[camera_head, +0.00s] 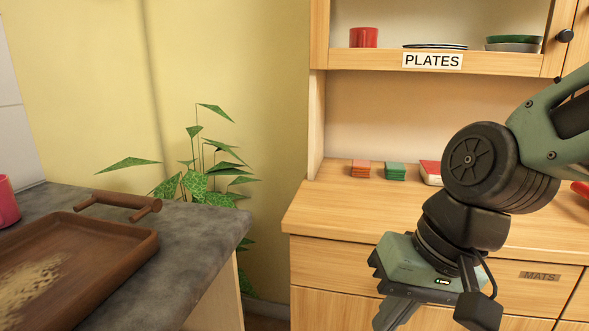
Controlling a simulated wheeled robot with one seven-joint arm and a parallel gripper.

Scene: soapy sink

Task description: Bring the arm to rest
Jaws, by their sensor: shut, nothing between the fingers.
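My arm reaches in from the right edge in the camera_head view and bends downward at a dark joint. My gripper (428,318) points down at the bottom right, in front of the wooden cabinet's drawers. Its fingers run down to the frame's lower edge, so the tips are partly cut off. It is shut and holds nothing. No object touches it in view.
A wooden cabinet (305,222) stands behind my arm, with coasters (395,170) on its top and dishes on the PLATES shelf (345,62). At left, a grey counter (218,217) bears a wooden tray (148,243) and pink cup (6,203). A plant (205,185) stands between.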

